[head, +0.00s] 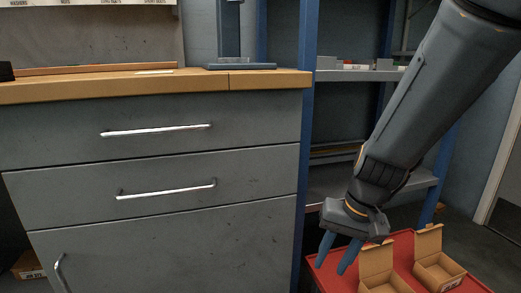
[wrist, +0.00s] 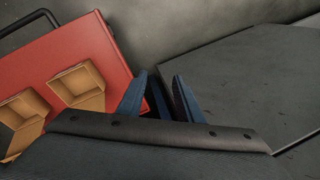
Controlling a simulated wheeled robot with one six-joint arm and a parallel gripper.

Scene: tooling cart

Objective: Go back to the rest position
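My gripper (head: 336,258) hangs down at the lower right of the head view, in front of the blue post and over the left edge of the red cart top. Its two blue fingers stand apart with nothing visible between them. In the wrist view the gripper (wrist: 160,92) also shows its fingers spread with a gap, beside the red cart's edge.
A red cart (head: 403,246) holds two open cardboard boxes, one box (head: 379,262) nearer my gripper and another box (head: 438,270) to its right. A grey drawer cabinet (head: 160,165) with a wooden top fills the left. A grey shelf (head: 355,76) stands behind my arm.

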